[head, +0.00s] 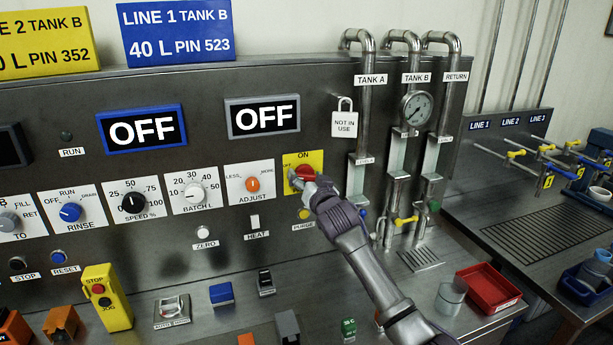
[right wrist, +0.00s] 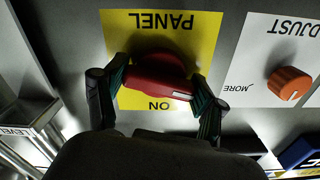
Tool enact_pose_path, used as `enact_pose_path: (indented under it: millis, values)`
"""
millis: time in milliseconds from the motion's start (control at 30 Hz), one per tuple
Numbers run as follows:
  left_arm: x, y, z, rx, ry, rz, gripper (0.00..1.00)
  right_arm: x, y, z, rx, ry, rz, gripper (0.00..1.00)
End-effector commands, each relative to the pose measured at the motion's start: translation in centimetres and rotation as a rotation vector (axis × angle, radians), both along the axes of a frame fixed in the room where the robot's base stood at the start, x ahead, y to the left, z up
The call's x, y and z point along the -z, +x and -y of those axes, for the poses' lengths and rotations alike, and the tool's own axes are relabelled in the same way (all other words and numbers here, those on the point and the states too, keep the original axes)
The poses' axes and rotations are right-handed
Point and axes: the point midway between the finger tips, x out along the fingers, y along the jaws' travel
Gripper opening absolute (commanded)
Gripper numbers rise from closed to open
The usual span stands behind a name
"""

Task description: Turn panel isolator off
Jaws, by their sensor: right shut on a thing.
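The panel isolator is a red knob (head: 304,171) on a yellow plate (head: 317,158) with "ON" at its top and "OFF" at its left, in the head view. In the right wrist view the red knob (right wrist: 158,75) shows upside down on the yellow plate (right wrist: 160,28) marked "PANEL" and "ON". A pale mark shows on its lower right part there. My right gripper (head: 312,186) is shut on the knob, with a dark finger on each side in the wrist view (right wrist: 158,90). The gripper partly hides the plate's lower part in the head view. My left gripper is not in view.
An orange "ADJUST" knob (head: 253,184) sits left of the plate. A yellow purge button (head: 304,214) is just below. A "NOT IN USE" padlock tag (head: 344,122) and tank pipes (head: 366,100) stand to the right. Two displays, one blue-framed (head: 142,131) and one grey-framed (head: 262,116), read "OFF".

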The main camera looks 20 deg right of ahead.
Motion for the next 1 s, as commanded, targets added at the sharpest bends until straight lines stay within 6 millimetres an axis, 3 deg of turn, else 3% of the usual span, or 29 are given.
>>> enact_pose_path:
  millis: [400,1000]
  values:
    - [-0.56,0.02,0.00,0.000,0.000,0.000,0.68,0.02,-0.01,0.06,0.001,-0.236,0.007,0.35]
    - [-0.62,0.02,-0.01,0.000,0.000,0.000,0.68,0.03,0.00,0.03,0.000,-0.289,0.010,0.35]
